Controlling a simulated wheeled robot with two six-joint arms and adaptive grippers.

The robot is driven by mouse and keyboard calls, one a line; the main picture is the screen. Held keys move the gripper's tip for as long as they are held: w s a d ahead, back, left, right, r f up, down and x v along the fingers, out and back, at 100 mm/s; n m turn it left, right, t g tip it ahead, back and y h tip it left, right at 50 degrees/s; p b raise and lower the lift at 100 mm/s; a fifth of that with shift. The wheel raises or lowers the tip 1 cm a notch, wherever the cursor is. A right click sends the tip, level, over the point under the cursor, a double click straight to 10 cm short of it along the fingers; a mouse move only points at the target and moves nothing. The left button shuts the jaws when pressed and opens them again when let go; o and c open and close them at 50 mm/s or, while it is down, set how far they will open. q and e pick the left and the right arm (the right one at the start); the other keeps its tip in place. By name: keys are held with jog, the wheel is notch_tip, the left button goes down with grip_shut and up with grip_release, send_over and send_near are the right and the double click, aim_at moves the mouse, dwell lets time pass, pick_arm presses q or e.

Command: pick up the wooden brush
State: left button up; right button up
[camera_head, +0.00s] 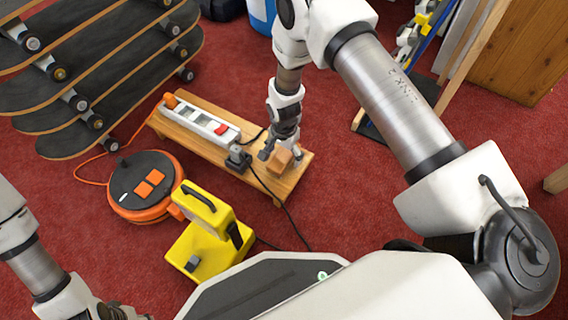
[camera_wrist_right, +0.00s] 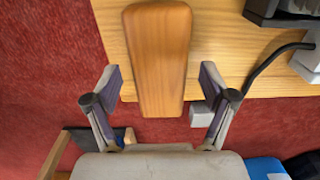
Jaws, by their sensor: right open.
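The wooden brush (camera_head: 279,161) lies near the right end of a low wooden bench. In the right wrist view it shows as a smooth brown block (camera_wrist_right: 158,50), long side running up the picture. My right gripper (camera_head: 281,154) is over the brush in the head view. In the right wrist view its open fingers (camera_wrist_right: 161,84) stand on either side of the brush's near part, with a gap on both sides. The brush's underside is hidden. My left gripper (camera_head: 118,311) is cut off at the bottom left of the head view, so its jaws cannot be made out.
The low bench (camera_head: 189,140) also holds a white power strip (camera_head: 199,121) and a black plug (camera_head: 238,158) with a cable. An orange cable reel (camera_head: 142,184), a yellow lamp (camera_head: 208,232) and stacked skateboards (camera_head: 100,85) stand left.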

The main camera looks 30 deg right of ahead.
aim_at(284, 155)
jog(key=shift+f, duration=0.95)
pick_arm(q)
jog(key=shift+w+f, duration=0.2)
jog(key=shift+f, duration=0.35)
pick_arm(e)
jog(key=shift+r, duration=0.2)
jog(key=c, duration=1.3)
jog(key=shift+c, duration=0.2)
notch_tip(284, 155, up, 10)
jog(key=p, duration=0.6)
jog(key=shift+r+p, duration=0.1)
jog(key=shift+p, duration=0.2)
pick_arm(q)
notch_tip(284, 155, up, 6)
jog(key=shift+s+r, duration=0.15)
jog(key=shift+s, duration=0.25)
